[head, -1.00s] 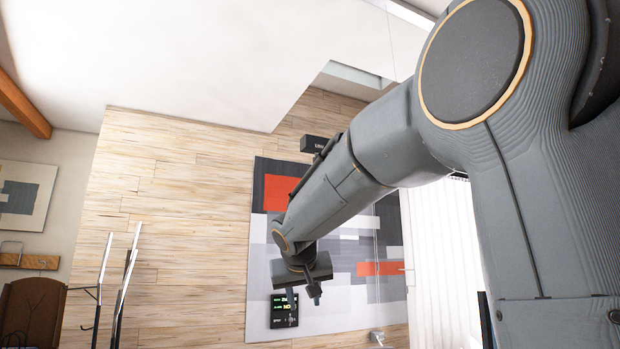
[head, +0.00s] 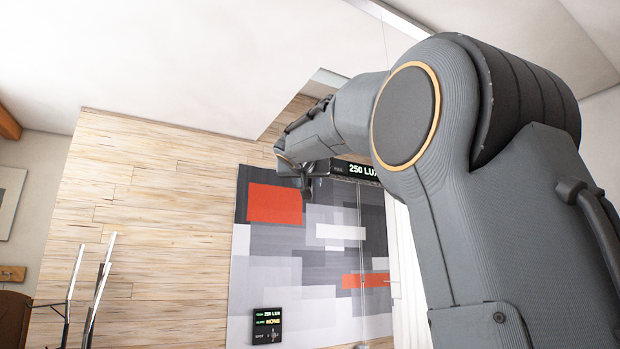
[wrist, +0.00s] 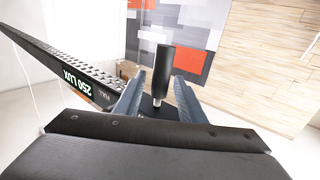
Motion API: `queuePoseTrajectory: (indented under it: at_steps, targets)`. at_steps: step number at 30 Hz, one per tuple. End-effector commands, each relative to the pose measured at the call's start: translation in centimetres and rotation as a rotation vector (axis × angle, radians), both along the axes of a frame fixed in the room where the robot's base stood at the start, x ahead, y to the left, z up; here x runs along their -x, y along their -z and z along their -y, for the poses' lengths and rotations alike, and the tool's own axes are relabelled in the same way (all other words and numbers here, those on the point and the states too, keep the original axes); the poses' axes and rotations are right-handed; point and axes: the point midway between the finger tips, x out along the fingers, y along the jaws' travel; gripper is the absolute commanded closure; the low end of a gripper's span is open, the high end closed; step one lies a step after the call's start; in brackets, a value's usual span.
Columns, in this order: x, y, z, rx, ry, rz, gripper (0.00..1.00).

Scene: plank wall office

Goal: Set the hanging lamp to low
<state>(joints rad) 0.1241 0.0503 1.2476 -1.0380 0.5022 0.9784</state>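The hanging lamp (head: 342,168) is a long black bar with a lit green "250 LUX" readout, partly hidden behind my arm in the head view. In the wrist view the lamp (wrist: 70,72) runs along the left, its readout upside down. My gripper (wrist: 160,76) is open, its two blue-grey fingers on either side of a dark cylinder (wrist: 163,65) with a silver neck. Gaps show between the cylinder and both fingers. I cannot tell whether the cylinder belongs to the lamp. In the head view my gripper (head: 306,188) is beside the lamp's left end.
A small black wall panel (head: 267,326) reads "250 LUX" and "NONE". Behind it is a large grey, red and white patterned panel (head: 315,236) on the plank wall (head: 150,210). A thin cord (head: 359,235) hangs in front. Metal-framed uprights (head: 98,300) stand at the lower left.

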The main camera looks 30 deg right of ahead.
Motion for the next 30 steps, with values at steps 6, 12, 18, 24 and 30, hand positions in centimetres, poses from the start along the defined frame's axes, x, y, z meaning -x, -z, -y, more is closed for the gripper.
queuePoseTrajectory:
  at_steps: [6, 12, 18, 24, 30]
  targets:
    - [-1.8, -0.1, 1.3, -0.001, 0.002, -0.002, 0.64]
    - [-2.3, 0.0, 1.6, 0.000, 0.003, 0.000, 0.64]
    - [-2.3, 0.1, 1.7, -0.001, 0.003, -0.001, 0.67]
    - [-2.3, 0.1, 1.7, -0.001, 0.003, -0.001, 1.00]
    - [-2.3, 0.1, 1.6, -0.001, 0.003, -0.001, 1.00]
